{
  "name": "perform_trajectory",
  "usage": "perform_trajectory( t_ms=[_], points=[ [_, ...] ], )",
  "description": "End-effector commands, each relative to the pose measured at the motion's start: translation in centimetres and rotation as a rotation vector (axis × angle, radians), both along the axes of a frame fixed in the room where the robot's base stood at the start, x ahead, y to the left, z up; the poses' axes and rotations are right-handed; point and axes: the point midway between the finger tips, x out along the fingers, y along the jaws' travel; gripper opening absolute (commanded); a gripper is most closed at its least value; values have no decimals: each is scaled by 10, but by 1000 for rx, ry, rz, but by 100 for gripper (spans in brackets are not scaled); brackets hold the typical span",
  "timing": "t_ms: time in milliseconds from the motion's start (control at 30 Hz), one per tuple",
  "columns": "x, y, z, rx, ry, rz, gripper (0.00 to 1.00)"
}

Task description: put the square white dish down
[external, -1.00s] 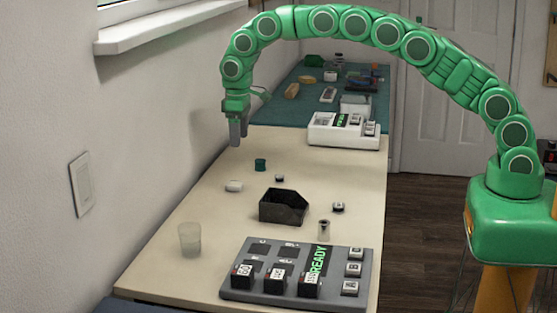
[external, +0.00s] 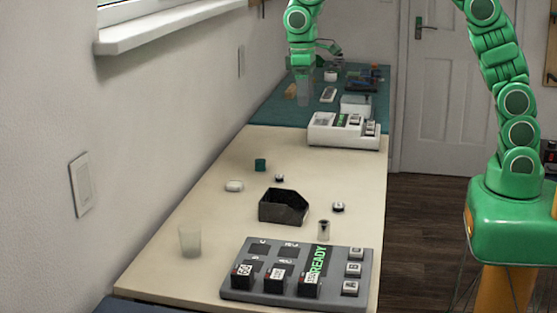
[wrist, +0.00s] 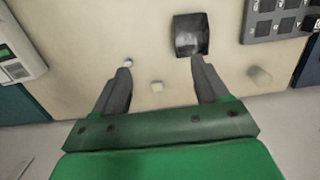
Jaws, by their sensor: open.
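A small white dish (external: 234,186) rests on the pale tabletop, left of the black bin, in the external view. At this size I cannot clearly tell its exact shape.
The black bin (external: 284,218), a green cylinder (external: 260,165) and a small dark button (external: 279,178) stand near the dish. A translucent cup (external: 190,241) and a grey panel (external: 255,284) are nearer the camera. A white device (external: 320,134) stands beyond. The tabletop's middle has free room.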

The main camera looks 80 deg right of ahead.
Motion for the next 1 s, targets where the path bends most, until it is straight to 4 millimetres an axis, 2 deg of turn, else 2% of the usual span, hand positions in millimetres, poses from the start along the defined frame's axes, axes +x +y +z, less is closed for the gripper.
perform_trajectory(
  t_ms=[33, 400, 700, 1000],
  points=[
    [-13, 2, 8, 0, -2, 0, 74],
    [-106, 17, 35, 0, 21, 0, 74],
    [-185, 27, 45, 0, 39, 0, 74],
    [-265, 35, 44, 0, 55, 0, 74]
  ],
)
